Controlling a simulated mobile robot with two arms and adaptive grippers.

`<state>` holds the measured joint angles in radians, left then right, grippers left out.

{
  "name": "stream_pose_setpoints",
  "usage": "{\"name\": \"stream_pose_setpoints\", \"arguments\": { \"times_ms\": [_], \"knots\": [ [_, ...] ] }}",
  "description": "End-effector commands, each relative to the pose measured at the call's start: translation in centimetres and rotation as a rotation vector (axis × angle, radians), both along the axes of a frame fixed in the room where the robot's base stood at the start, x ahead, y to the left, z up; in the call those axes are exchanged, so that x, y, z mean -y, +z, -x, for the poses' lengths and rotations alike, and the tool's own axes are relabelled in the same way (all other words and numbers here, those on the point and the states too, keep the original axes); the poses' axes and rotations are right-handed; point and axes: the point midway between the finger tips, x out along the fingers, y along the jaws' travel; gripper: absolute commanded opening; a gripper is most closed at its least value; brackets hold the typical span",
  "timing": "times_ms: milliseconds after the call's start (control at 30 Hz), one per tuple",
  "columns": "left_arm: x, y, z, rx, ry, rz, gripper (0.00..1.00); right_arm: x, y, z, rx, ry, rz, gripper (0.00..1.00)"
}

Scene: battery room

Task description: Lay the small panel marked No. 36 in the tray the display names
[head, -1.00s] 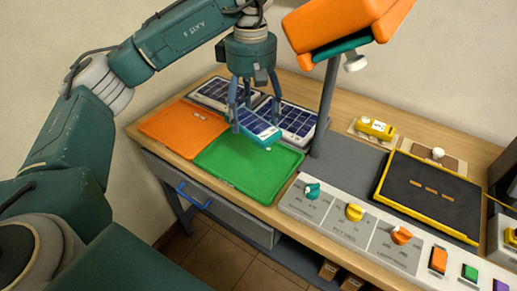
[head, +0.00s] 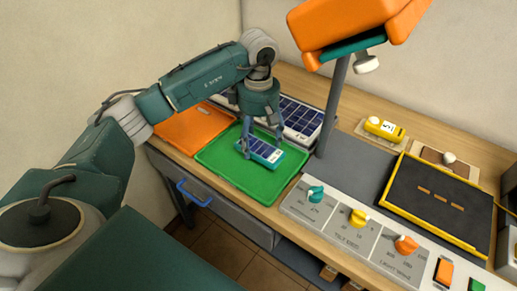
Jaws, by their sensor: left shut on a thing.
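My left gripper (head: 262,142) is shut on a small blue solar panel (head: 264,154) with a pale label strip at one end. The label is too small to read. The panel is over the middle of the green tray (head: 236,180), low and nearly flat. I cannot tell whether it touches the tray floor. An orange tray (head: 184,132) lies to the left of the green one, partly hidden by my arm. My right gripper is not in view. No screen text naming a tray can be read.
Larger solar panels (head: 303,117) lie behind the trays. A pole (head: 333,105) carries an orange-backed unit (head: 350,28), its front turned away. To the right are a knob console (head: 335,225), a yellow-framed black board (head: 437,200) and a yellow device (head: 384,128).

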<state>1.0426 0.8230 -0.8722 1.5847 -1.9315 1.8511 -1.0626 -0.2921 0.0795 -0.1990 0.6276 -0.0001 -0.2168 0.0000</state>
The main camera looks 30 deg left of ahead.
Motion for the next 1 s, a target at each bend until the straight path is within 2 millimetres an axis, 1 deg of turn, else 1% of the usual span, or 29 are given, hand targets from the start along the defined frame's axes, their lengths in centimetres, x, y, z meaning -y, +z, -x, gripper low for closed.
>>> {"name": "stream_pose_setpoints", "arguments": {
  "times_ms": [33,133,333,400,500,733,767,800,833,1000],
  "knots": [
    [0.0,-0.2,0.0,0.0,0.0,0.0,0.39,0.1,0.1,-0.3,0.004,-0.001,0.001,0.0],
    [0.0,-1.2,0.1,-0.003,-0.001,-0.001,0.39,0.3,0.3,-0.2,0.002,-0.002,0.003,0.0],
    [0.1,-4.0,0.1,-0.003,-0.001,0.001,0.39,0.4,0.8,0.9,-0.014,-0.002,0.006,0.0],
    [0.1,-4.4,0.0,0.0,-0.001,0.001,0.39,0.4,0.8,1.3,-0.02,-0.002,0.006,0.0],
    [0.0,-4.4,0.0,0.001,-0.001,0.0,0.39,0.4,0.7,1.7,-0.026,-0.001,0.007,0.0],
    [0.0,-4.9,0.0,0.001,-0.001,0.0,0.39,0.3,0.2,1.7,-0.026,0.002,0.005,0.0],
    [0.0,-4.8,0.0,0.0,-0.001,0.0,0.76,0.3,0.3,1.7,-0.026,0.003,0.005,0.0],
    [0.0,-4.7,0.0,0.0,-0.001,0.0,0.83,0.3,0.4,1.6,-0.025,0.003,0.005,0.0],
    [0.0,-4.7,0.0,0.0,-0.001,0.0,0.88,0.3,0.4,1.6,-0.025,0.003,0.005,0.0],
    [0.0,-4.7,0.0,0.0,-0.001,-0.001,0.88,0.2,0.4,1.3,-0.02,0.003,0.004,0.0]
  ]
}}
